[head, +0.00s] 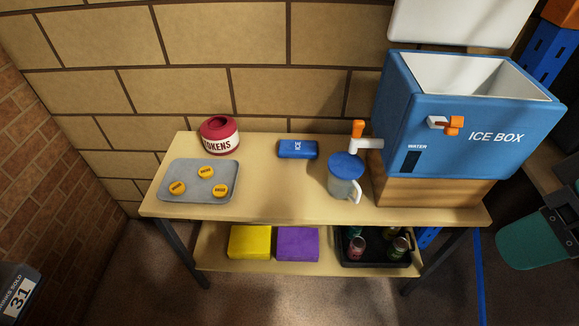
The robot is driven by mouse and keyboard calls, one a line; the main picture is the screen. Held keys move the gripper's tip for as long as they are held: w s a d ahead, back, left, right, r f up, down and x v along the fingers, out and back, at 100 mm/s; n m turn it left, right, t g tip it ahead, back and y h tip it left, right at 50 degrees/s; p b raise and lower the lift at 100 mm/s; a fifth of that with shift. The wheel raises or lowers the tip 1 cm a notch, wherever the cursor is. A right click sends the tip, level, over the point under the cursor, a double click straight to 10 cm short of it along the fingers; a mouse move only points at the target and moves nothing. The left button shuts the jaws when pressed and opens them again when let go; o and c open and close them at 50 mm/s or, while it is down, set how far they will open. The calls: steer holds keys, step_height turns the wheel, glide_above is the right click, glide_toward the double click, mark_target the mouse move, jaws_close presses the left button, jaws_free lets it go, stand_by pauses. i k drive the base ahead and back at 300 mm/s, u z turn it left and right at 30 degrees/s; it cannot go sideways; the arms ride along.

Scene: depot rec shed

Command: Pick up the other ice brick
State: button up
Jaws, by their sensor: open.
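One blue ice brick (297,149) lies flat on the tabletop near the wall, with white "ICE" lettering on it. It is left of the clear jug and apart from it. No second ice brick shows. The blue ice box (401,113) stands at the right end of the table with its pale lid (455,22) raised. Its visible white inner walls are bare, and its floor is hidden by the front wall. My gripper is not in view.
The table (265,200) also holds a red token pot (219,138), a grey tray (199,193) with three yellow tokens, and a blue-lidded jug (343,188) by the spout. The lower shelf holds yellow (250,242) and purple (298,244) blocks and a black crate of cans (375,263).

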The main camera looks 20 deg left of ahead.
mark_target(287, 148)
steer(key=k, duration=0.7)
steer(key=u, duration=0.75)
steer(key=i, duration=1.15)
steer(key=u, duration=0.4)
steer(key=i, duration=0.6)
